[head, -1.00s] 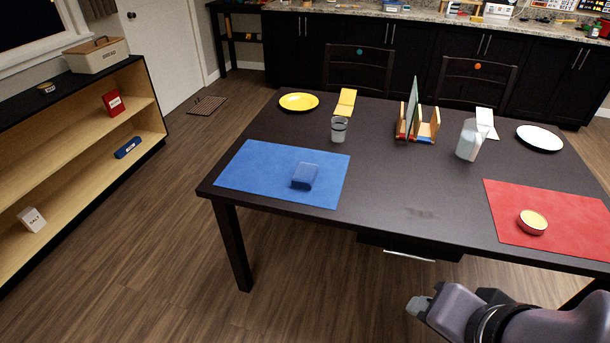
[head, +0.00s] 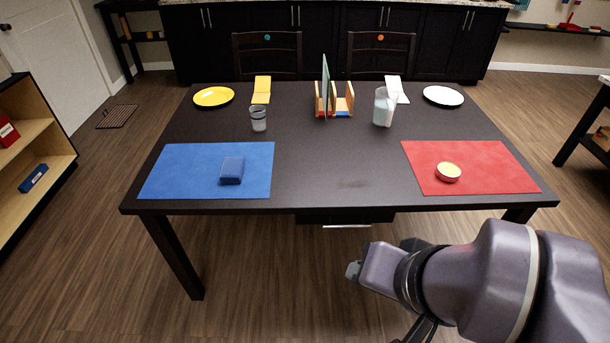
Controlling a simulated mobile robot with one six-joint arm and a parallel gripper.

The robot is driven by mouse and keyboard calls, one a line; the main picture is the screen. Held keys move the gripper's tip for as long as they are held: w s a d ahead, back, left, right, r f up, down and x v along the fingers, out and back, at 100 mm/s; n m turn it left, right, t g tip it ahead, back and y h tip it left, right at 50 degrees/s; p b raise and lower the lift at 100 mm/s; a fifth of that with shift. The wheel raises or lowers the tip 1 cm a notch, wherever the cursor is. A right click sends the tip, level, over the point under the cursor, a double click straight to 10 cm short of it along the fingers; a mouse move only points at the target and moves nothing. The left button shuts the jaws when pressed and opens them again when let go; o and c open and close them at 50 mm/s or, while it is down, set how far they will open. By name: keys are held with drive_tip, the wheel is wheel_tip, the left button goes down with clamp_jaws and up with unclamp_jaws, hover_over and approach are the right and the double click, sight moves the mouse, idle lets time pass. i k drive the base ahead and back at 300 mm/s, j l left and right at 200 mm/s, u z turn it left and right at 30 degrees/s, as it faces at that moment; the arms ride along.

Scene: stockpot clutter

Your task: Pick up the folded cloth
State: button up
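A small dark blue block-like bundle (head: 232,170), which looks like the folded cloth, lies on the blue mat (head: 170,180) at the table's left front. My gripper (head: 354,270) is at the lower middle of the head view, in front of the table and below its top. It is to the right of the blue bundle and well apart from it. Its fingers are small and partly hidden by its own body, so I cannot tell whether they are open or shut.
The dark table (head: 300,170) also bears a red mat (head: 490,180) with a small round bowl (head: 448,172), a glass (head: 258,118), a pitcher (head: 382,108), a wooden rack (head: 335,103), a yellow plate (head: 213,96) and a white plate (head: 443,96). Chairs stand behind. Floor in front is clear.

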sight(231, 170)
drive_tip(key=i+j+u, duration=0.4)
drive_tip(key=i, duration=0.15)
drive_tip(key=i+j+u, duration=0.1)
drive_tip(key=i+u, duration=0.25)
drive_tip(key=i, duration=0.15)
drive_tip(key=i+u, duration=0.4)
drive_tip(key=i, duration=0.2)
